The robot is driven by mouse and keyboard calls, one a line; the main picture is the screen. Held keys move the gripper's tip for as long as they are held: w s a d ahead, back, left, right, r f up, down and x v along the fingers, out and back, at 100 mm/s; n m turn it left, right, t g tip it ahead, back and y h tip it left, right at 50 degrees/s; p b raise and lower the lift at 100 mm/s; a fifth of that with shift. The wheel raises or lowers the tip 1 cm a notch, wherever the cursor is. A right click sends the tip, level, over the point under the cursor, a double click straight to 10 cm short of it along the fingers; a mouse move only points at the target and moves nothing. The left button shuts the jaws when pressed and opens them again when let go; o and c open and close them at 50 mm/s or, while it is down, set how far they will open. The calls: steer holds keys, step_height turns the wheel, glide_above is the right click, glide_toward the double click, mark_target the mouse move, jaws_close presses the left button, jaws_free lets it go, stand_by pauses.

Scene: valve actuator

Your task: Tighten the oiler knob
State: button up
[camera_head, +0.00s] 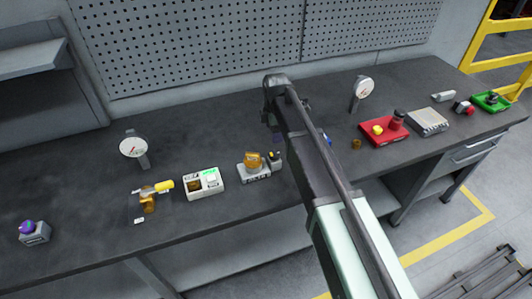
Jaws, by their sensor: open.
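No part in view can be named with certainty as the oiler knob. An orange rounded part (254,160) sits on a small grey labelled base (249,174) near the middle of the bench, just left of my arm. A small amber piece (356,144) stands on the bench to the right of my arm. My arm reaches up from the lower right across the middle of the view. Its dark far end is bent over the bench. The gripper's fingers cannot be made out and seem hidden behind my arm, so their distance from any part cannot be told.
On the dark bench (80,195), a yellow-handled brass valve (149,199), white box (203,190) and round gauge (134,148) stand left. A second gauge (363,88), red tray (371,136), grey block (428,122) and green tray (491,102) stand right. A pegboard (200,40) rises behind.

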mark_target(274, 153)
step_height(274, 153, down, 11)
steer(key=b, duration=1.1)
steer(key=shift+d, duration=0.1)
steer(key=shift+r, duration=0.1)
steer(key=shift+c, duration=0.3)
steer(key=c, duration=0.9)
steer(key=shift+o, duration=0.2)
